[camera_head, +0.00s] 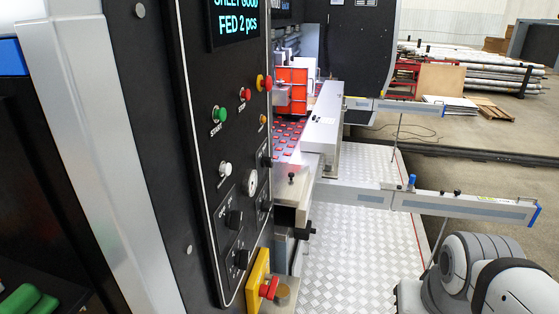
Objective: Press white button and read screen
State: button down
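The white button (225,169) is on the black control panel of the machine, left of centre, below a green button. The screen (234,22) is at the top of the same panel, with cyan text on black. Its lower line reads "FED 2 pcs"; the line above is clipped by the picture's top edge and seems to read "SHEET GOOD". My arm shows as white and grey links at the bottom right, well away from the panel. My gripper is out of view.
The panel also holds the green START button (219,115), a red button (245,94) and black knobs (234,220). A red emergency stop (269,288) on a yellow box juts out low down. A metal rail (430,203) extends right over the chequered floor plate (350,255).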

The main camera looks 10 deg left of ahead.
aim_at(226, 169)
jog(key=z, duration=0.1)
jog(key=k, duration=1.45)
jog(key=u, duration=0.6)
jog(key=i, duration=1)
jog(key=u, duration=0.05)
